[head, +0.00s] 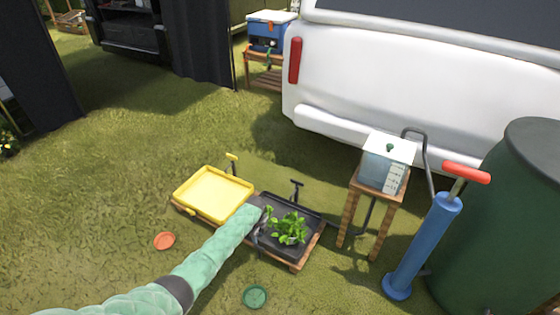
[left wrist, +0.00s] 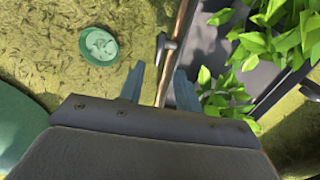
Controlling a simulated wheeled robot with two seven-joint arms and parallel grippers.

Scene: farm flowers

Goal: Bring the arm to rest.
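My left arm (head: 205,262), in a pale green sleeve, reaches in from the lower left of the head view. Its gripper (head: 260,228) is over the left side of the black tray (head: 312,217), beside the green leafy plants (head: 288,228). In the left wrist view the gripper (left wrist: 160,88) has its two fingers apart, with nothing between them but the ground and a wooden edge behind. The leaves (left wrist: 270,40) are to the right of the fingers. My right gripper is not in view.
A yellow tray (head: 214,193) is left of the black tray. An orange dish (head: 164,241) and a green dish (head: 255,297) lie on the grass. A blue pump (head: 425,245), a clear tank (head: 387,165) on a wooden stand and a green barrel (head: 510,230) are at the right. A white van (head: 400,75) stands behind.

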